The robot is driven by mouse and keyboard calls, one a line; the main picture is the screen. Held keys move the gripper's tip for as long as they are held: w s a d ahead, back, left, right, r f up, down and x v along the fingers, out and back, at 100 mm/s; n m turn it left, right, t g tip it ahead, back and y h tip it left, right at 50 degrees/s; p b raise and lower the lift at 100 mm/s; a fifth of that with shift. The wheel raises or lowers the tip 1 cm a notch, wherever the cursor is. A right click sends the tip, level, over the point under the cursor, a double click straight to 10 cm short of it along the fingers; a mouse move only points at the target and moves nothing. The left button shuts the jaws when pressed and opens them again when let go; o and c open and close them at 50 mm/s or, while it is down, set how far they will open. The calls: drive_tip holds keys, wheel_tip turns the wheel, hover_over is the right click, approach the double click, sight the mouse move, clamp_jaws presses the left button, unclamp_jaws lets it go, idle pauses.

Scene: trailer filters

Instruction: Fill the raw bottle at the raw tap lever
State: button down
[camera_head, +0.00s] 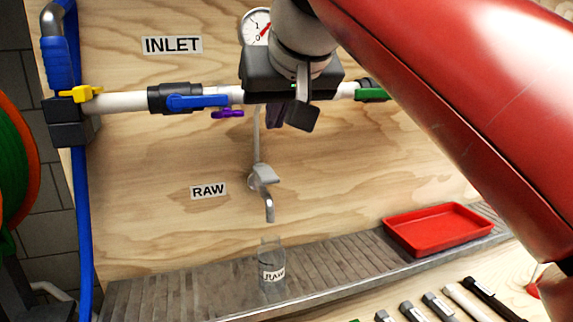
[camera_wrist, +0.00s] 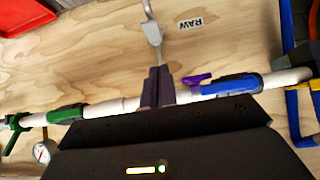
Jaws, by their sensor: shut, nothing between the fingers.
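The clear raw bottle (camera_head: 272,258), with a RAW label, stands upright on the grey ledge below the raw tap's spout. A gap shows between spout and bottle mouth; I cannot tell whether it holds water. The raw tap lever (camera_head: 263,175) is a grey paddle on top of the tap, below the pipe. It also shows in the wrist view (camera_wrist: 152,33). My gripper (camera_head: 288,118) is shut and empty, in front of the pipe and above the lever. In the wrist view its closed fingers (camera_wrist: 158,72) point towards the lever, with a small gap in the picture.
The white pipe (camera_head: 120,102) crosses the plywood board with a blue valve handle (camera_head: 198,101), a purple handle (camera_head: 228,114) and a green handle (camera_head: 371,95). A gauge (camera_head: 256,26) is above. A red tray (camera_head: 438,229) sits right on the ledge (camera_head: 180,294). Tools lie front right.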

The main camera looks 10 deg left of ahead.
drive_tip(key=shift+f, duration=0.1)
drive_tip(key=b, duration=0.1)
hover_over(262, 179)
drive_tip(key=s+d, duration=0.1)
drive_tip(key=s, duration=0.1)
wheel_tip(262, 179, down, 7)
drive_tip(key=f, duration=0.1)
drive_tip(key=f+b, duration=0.1)
drive_tip(key=shift+s+d+f, duration=0.2)
drive_tip(key=shift+f, duration=0.75)
drive_tip(key=shift+f, duration=0.1)
